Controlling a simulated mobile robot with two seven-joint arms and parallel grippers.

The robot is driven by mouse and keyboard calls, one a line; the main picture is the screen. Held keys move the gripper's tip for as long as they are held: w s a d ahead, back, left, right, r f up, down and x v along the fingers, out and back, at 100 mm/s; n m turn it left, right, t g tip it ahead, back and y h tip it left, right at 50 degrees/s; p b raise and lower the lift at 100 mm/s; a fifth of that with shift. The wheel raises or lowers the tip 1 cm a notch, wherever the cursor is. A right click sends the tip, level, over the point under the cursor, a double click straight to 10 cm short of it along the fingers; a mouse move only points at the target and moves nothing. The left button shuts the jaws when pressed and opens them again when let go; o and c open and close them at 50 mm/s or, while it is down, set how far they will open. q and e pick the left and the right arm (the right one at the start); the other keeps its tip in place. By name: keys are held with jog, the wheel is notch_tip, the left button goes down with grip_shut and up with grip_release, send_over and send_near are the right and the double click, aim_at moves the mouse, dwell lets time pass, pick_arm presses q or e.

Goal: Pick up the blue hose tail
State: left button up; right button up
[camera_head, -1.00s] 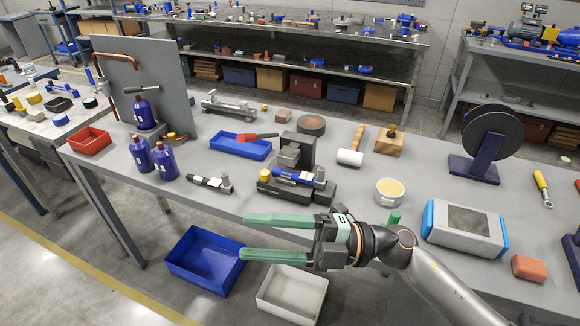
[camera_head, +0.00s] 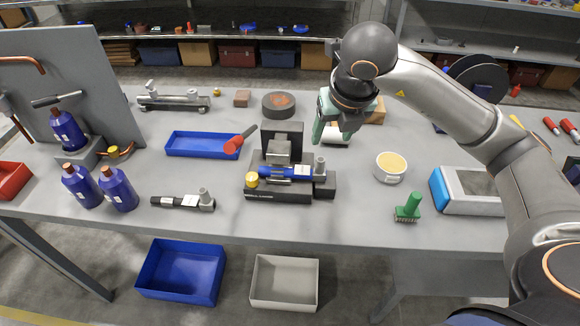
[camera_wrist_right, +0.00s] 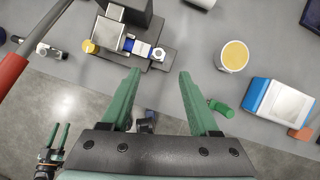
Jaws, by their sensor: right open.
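The blue part with a white label, which looks like the blue hose tail (camera_head: 280,172), lies across the front of a dark vice-like fixture (camera_head: 278,196). It also shows in the right wrist view (camera_wrist_right: 130,45). A grey upright fitting stands at its right end. My right gripper (camera_head: 329,130) has green fingers, points down, and is above and slightly behind the fixture's right side in the head view. In the wrist view its fingers (camera_wrist_right: 160,74) are apart with nothing between them. My left gripper (camera_wrist_right: 57,134) shows small at the lower left of the wrist view, its fingers slightly apart.
A red-handled tool (camera_head: 238,141) reaches from the blue tray (camera_head: 195,155) towards the fixture. A dark fitting (camera_head: 183,202) lies left, a green brush (camera_head: 408,209) and yellow-topped tub (camera_head: 390,167) right. Bins stand below the table's front edge.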

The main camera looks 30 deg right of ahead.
send_over(321, 161)
jog(key=s, duration=0.2)
notch_tip(321, 161, down, 5)
jog(key=x, duration=0.2)
jog(key=p+x, duration=0.1)
jog(key=x, duration=0.3)
jog(key=shift+s+a+f, duration=0.1)
jog(key=shift+a+f, duration=0.2)
jog(key=shift+f, duration=0.15)
grip_shut()
